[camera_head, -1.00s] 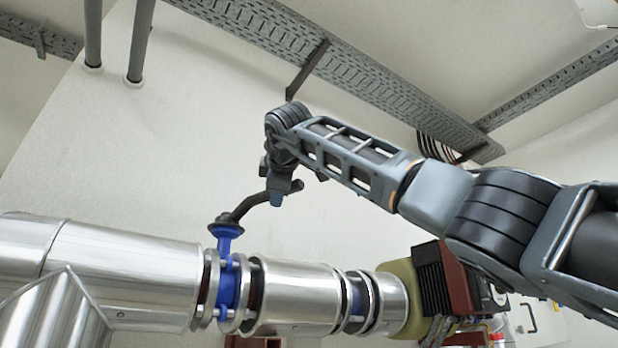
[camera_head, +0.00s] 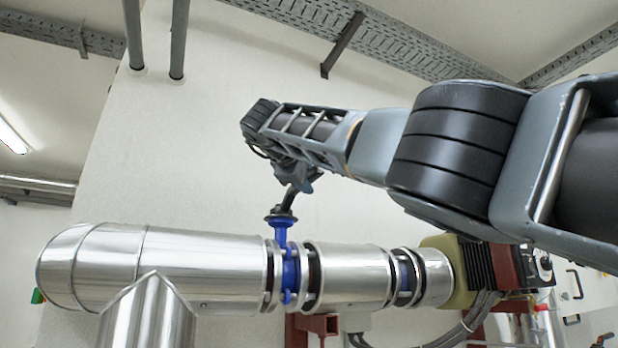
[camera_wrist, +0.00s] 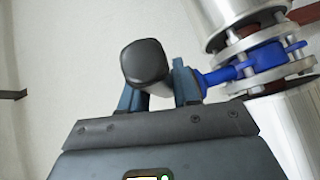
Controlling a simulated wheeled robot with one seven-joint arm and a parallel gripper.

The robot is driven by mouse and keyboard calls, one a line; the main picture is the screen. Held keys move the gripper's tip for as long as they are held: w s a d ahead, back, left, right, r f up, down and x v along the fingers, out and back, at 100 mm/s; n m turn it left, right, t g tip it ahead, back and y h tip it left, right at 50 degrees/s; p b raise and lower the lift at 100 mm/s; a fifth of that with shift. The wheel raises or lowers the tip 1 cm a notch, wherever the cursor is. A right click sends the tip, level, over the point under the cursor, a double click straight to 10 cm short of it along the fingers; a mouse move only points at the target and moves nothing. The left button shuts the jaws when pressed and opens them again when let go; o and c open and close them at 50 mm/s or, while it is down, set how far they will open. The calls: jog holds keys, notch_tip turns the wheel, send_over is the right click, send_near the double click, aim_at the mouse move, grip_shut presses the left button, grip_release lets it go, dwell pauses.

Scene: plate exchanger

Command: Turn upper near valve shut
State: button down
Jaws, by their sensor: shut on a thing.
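The valve is a blue body (camera_head: 288,275) clamped between flanges in a shiny metal pipe, with a blue neck on top. Its black lever handle (camera_head: 284,207) rises from the neck and looks short in the head view. My gripper (camera_head: 296,182) is at the lever's upper end, partly hidden by my own arm. In the wrist view the lever's dark rounded end (camera_wrist: 145,62) sits between the two fingers of my gripper (camera_wrist: 158,90), which is shut on it. The blue valve body (camera_wrist: 265,60) shows at the upper right there.
The metal pipe (camera_head: 200,268) runs across below my arm. A black and red actuator (camera_head: 490,265) on a yellowish collar sits to the right, with grey cables below. A pale wall (camera_head: 180,170) stands behind. Cable trays (camera_head: 400,45) hang overhead.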

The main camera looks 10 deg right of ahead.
jog(key=shift+a, duration=0.25)
jog(key=c, duration=1.1)
grip_release()
jog(key=shift+w+a+f, duration=0.1)
jog(key=shift+o, duration=0.9)
jog(key=shift+d, duration=0.25)
